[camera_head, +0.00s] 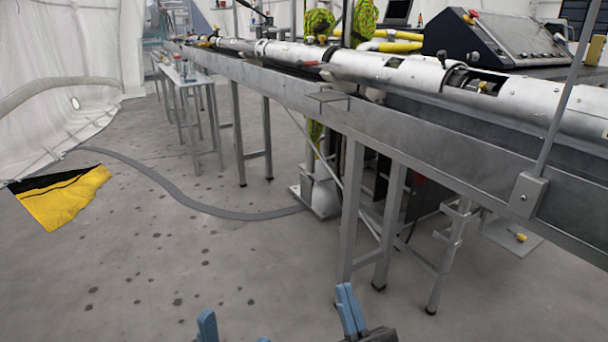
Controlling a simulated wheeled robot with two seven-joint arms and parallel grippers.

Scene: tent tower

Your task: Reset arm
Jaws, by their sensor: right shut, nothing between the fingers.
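My right gripper (350,311) shows at the bottom edge, right of centre. Its two blue fingers stand close together, pointing up, shut with nothing between them. It is in front of the metal table's legs, over the floor, and touches nothing that I can see. A blue fingertip (206,326) of my left gripper shows at the bottom edge further left, and another small blue tip barely shows to its right.
A long metal table (440,150) with silver tubes (395,72) and a control console (510,50) runs across the right side. A grey hose (180,198) and a yellow-black cloth (62,203) lie on the floor. The front left floor is clear.

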